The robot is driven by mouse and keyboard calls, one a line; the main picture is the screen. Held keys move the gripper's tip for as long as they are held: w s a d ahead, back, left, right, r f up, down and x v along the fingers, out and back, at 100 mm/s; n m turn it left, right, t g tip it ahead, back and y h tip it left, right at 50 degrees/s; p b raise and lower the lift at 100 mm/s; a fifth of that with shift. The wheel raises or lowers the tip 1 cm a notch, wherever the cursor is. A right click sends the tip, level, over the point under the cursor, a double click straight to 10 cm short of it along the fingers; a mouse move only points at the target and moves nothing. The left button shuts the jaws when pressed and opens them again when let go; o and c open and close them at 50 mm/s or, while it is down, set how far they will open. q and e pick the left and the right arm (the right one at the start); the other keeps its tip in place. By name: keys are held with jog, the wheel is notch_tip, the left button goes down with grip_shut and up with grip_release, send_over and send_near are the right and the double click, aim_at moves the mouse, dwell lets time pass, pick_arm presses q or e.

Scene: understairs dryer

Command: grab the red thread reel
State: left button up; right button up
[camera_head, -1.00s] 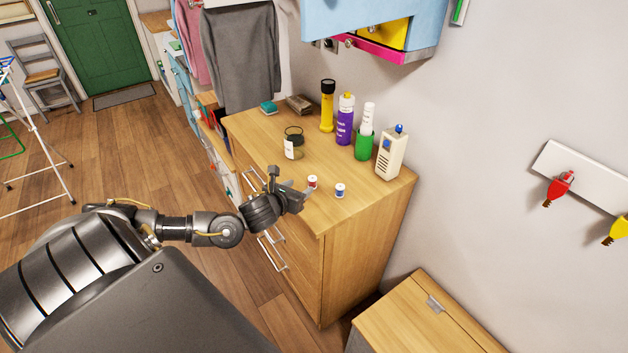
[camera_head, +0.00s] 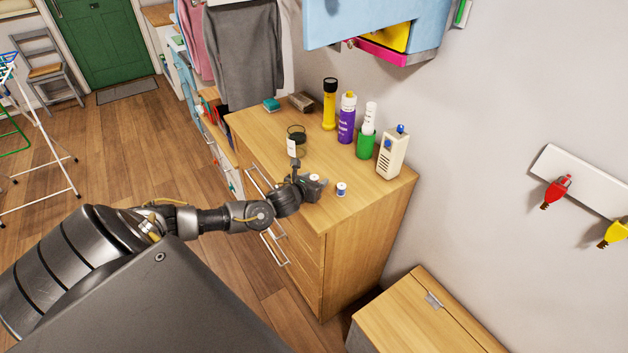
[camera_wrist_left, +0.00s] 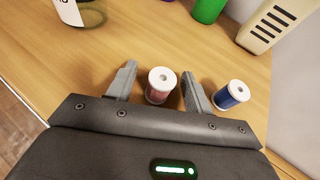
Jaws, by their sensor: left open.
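The red thread reel (camera_wrist_left: 158,86) stands upright on the dresser top (camera_head: 252,125), with a white top and a red side. In the left wrist view it is between the two fingers of my open left gripper (camera_wrist_left: 161,88), nearer the right finger; I cannot tell whether it touches. In the head view my left gripper (camera_head: 314,183) is low at the dresser's front edge. There the gripper mostly hides the red reel, and only its pale top (camera_head: 313,177) shows. My right gripper is not in view.
A blue thread reel (camera_wrist_left: 231,95) stands just right of the gripper. Behind are a glass jar (camera_head: 296,138), a green cup (camera_head: 365,145), a purple bottle (camera_head: 346,118), a yellow flashlight (camera_head: 329,105) and a cream handset (camera_head: 392,153). A blue wall cabinet (camera_head: 345,22) hangs above.

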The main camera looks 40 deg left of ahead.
pick_arm(q)
jog(key=c, duration=1)
jog(key=shift+c, duration=0.2)
jog(key=shift+r, duration=0.6)
jog(key=s+r+b, duration=0.6)
jog(key=s+r, duration=0.5)
jog(key=s, duration=0.3)
jog(key=shift+r, duration=0.4)
